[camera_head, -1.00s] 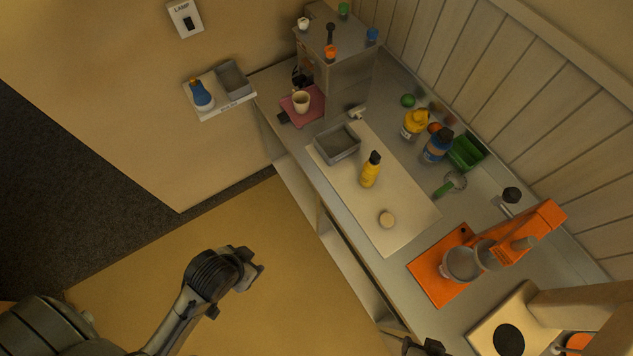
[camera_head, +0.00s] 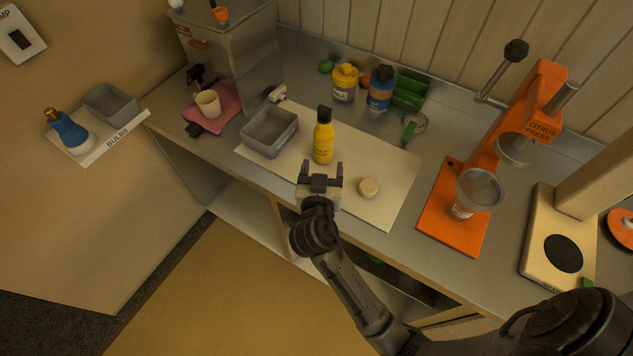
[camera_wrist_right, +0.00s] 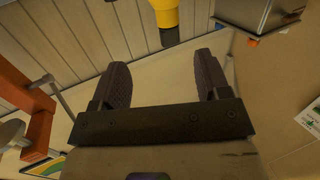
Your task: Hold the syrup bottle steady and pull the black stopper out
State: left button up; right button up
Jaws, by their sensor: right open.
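The yellow syrup bottle (camera_head: 323,143) stands upright on the pale mat (camera_head: 390,163), with its black stopper (camera_head: 324,114) in the top. My right gripper (camera_head: 320,168) is open and empty, just in front of the bottle and apart from it in the head view. In the right wrist view, the bottle (camera_wrist_right: 165,14) shows at the top edge with its black stopper (camera_wrist_right: 169,36) pointing down in the picture. The open fingers of the right gripper (camera_wrist_right: 163,80) are below it, with nothing between them. My left gripper is out of view.
Behind are a yellow-capped jar (camera_head: 344,84), a blue bottle (camera_head: 380,90) and a green bin (camera_head: 411,90). An orange citrus press (camera_head: 450,215) stands at right.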

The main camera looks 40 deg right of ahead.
aim_at(323, 127)
jog(key=shift+t+h, duration=0.4)
jog(key=x, duration=0.8)
jog(key=a+x, duration=0.1)
jog(key=x, duration=0.3)
jog(key=shift+w+d, duration=0.25)
jog(key=shift+w, duration=0.35)
jog(key=shift+x, duration=0.85)
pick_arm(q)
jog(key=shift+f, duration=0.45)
pick_arm(e)
jog(key=shift+w+d, duration=0.1)
